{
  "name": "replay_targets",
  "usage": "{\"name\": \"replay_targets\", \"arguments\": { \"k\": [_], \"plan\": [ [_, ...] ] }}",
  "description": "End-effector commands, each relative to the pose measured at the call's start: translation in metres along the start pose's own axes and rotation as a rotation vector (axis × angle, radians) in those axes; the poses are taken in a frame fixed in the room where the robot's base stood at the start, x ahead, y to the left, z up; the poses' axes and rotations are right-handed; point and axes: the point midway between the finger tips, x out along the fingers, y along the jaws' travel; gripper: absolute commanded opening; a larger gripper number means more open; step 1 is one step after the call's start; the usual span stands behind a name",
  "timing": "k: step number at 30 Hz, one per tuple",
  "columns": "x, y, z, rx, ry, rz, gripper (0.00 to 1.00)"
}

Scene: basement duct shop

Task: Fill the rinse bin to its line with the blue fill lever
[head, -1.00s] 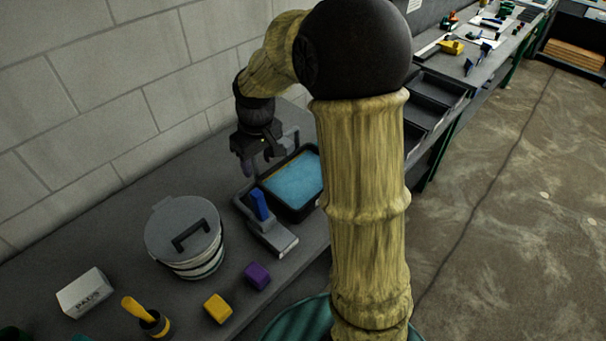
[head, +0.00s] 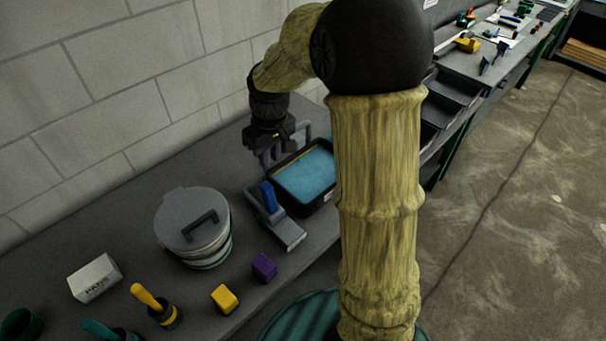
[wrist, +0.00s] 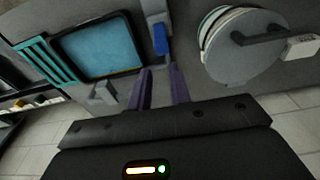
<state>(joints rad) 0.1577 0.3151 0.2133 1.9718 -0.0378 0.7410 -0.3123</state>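The rinse bin (head: 322,207) is a black open tray holding blue water, with a yellowish line along its far inner wall. It also shows in the wrist view (wrist: 112,76). The blue fill lever (head: 268,196) stands up from a grey base (head: 289,235) left of the bin. In the wrist view the lever (wrist: 161,41) lies just beyond the fingertips, apart from them as far as I can tell. My gripper (head: 270,160) hangs behind the lever, fingers down. In the wrist view my gripper (wrist: 160,74) has a gap between its purple fingers and holds nothing.
A lidded grey bucket (head: 194,218) stands left of the lever. A yellow block (head: 224,299), a purple block (head: 264,267), a white box (head: 94,278) and a yellow-handled tool (head: 150,298) are near the front. Black trays (head: 440,108) lie beyond the bin. A block wall runs behind.

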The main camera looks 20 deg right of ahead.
Motion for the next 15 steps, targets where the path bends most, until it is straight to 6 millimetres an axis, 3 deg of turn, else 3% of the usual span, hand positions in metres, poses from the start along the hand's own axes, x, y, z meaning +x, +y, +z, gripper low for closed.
{"name": "replay_targets", "arguments": {
  "k": [1, 3, 15],
  "plan": [
    [0.0, -0.002, 0.006, 0.011, 0.001, 0.005, 0.1],
    [0.001, -0.006, 0.019, 0.04, 0.006, 0.015, 0.0],
    [0.01, -0.037, 0.135, 0.332, 0.09, 0.065, 0.0]
  ]
}}
